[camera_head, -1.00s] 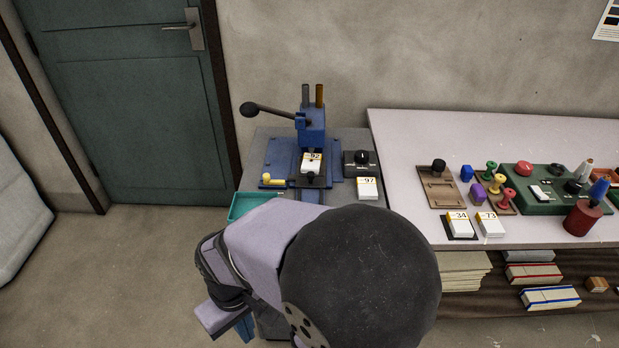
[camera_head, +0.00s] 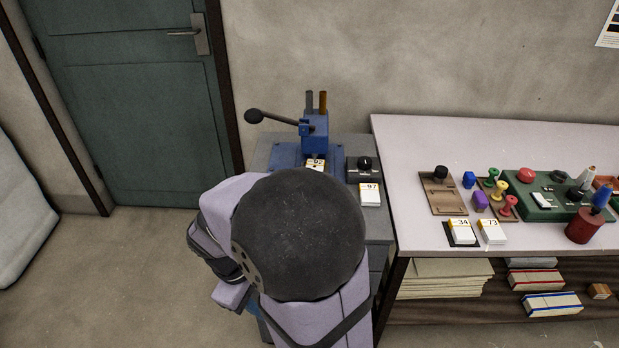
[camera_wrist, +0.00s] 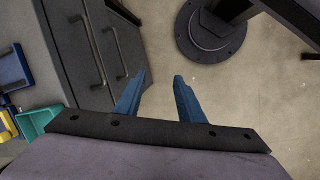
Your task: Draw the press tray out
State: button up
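The blue press (camera_head: 315,140) stands on the grey cabinet against the wall, its black-knobbed lever (camera_head: 256,116) pointing left. A blue edge, probably of the press base (camera_wrist: 14,68), shows at the far left.
A teal bin (camera_wrist: 38,121) lies left of my gripper in the wrist view. The cabinet's drawer fronts (camera_wrist: 95,50) carry handles. A block marked 97 (camera_head: 369,193) sits right of the press. The white table (camera_head: 400,150) with stamps and blocks stands to the right.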

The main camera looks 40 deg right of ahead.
jog(key=w+d+r+n+h+p, duration=0.1)
jog(key=w+d+r+n+h, duration=0.1)
jog(key=w+d, duration=0.4)
jog(key=w+d+r+n+h+p, duration=0.1)
jog(key=w+d+r+n+h, duration=0.2)
jog(key=w+d+n+h, duration=0.2)
jog(key=w+d+r+n+t+h+p, duration=0.1)
jog(key=w+d+r+n+h, duration=0.2)
jog(key=w+d+n, duration=0.3)
jog(key=shift+w+d+r+n+h, duration=0.1)
jog(key=shift+w+d+n+h, duration=0.1)
jog(key=shift+d, duration=1.1)
jog(key=shift+w+d+r+n+h, duration=0.1)
jog(key=shift+w+d+h, duration=0.1)
jog(key=shift+d, duration=1.05)
jog(key=shift+p+x, duration=0.65)
jog(key=shift+x, duration=3.05)
jog(key=shift+a, duration=0.1)
jog(key=shift+c, duration=0.5)
grip_shut()
